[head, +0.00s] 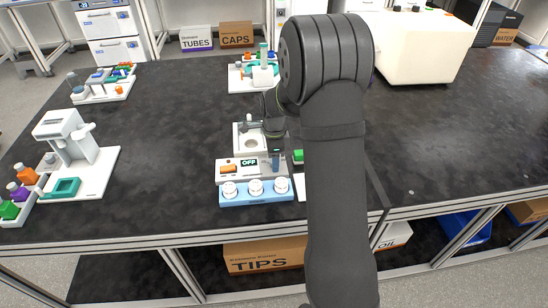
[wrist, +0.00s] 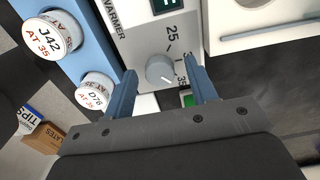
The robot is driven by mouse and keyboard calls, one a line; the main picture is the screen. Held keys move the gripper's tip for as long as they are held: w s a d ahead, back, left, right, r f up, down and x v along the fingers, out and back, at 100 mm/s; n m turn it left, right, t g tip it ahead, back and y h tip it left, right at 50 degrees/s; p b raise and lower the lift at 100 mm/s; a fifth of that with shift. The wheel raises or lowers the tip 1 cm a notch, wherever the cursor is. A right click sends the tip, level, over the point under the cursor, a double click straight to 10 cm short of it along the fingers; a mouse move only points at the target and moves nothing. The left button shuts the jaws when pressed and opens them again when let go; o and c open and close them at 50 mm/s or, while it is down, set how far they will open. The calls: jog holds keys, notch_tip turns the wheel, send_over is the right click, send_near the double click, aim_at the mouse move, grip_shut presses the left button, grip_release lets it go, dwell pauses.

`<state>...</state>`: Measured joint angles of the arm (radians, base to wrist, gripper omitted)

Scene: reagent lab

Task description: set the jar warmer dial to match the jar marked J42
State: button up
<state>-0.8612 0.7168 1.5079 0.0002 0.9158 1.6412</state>
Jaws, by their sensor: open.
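The jar warmer (head: 226,179) is a white box with an orange switch and a display reading OFF in the head view. Its grey round dial (wrist: 160,69) shows in the wrist view, with printed marks 25 and 35 and a partly hidden one between. A light line on the dial slants toward the lower right; its exact reading is unclear. The jar J42 (wrist: 45,38) has a white lid reading "J42 AT 35" and stands in the blue rack (head: 243,201). My gripper (wrist: 160,72) is open, its blue fingers on either side of the dial; contact cannot be told.
Another white-lidded jar (wrist: 95,91), its label only partly readable, stands beside J42; the rack holds three jars. A green block (head: 298,157) lies right of the warmer. A white machine (head: 97,167) stands at left.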

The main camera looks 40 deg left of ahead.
notch_tip(320, 180, up, 18)
jog(key=shift+f, duration=0.25)
jog(key=shift+f, duration=0.1)
dwell(0.6)
notch_tip(320, 180, down, 17)
jog(key=shift+f, duration=0.2)
dwell(0.4)
jog(key=shift+r, duration=0.1)
